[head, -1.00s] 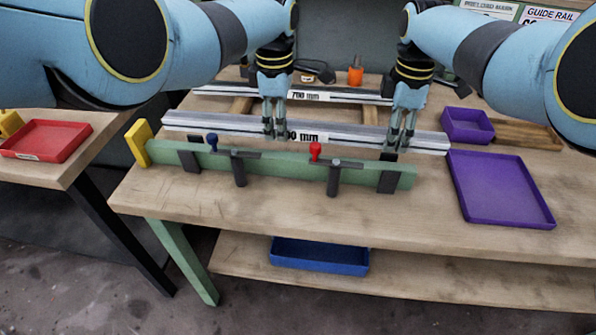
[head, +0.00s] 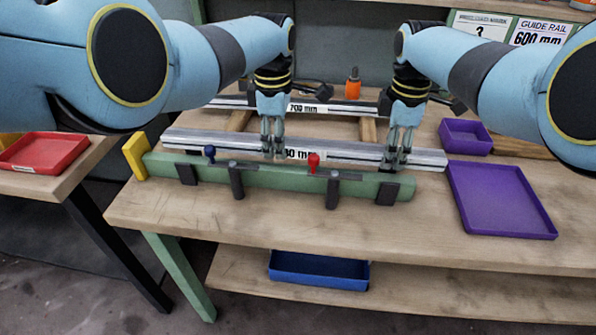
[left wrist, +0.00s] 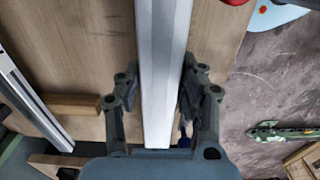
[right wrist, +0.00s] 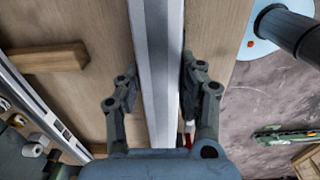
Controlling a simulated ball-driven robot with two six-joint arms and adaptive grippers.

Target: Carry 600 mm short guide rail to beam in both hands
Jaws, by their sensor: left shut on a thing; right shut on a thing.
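The silver short guide rail (head: 353,151) spans left to right just behind the green beam (head: 270,178) in the head view. Its label is partly hidden by my left gripper. My left gripper (head: 273,152) is shut on the rail left of its middle. My right gripper (head: 395,164) is shut on it nearer the right end. In the left wrist view the rail (left wrist: 160,75) runs between the two fingers of my left gripper (left wrist: 160,90). In the right wrist view the rail (right wrist: 160,70) runs between the fingers of my right gripper (right wrist: 158,88). The beam carries a yellow end plate (head: 136,157).
A 700 mm rail (head: 340,110) lies behind on wooden supports. Blue-knobbed (head: 209,151) and red-knobbed (head: 314,160) clamps stand at the beam. Purple trays (head: 500,205) (head: 465,137) lie to the right. A red tray (head: 40,155) is on the left table. The front tabletop is clear.

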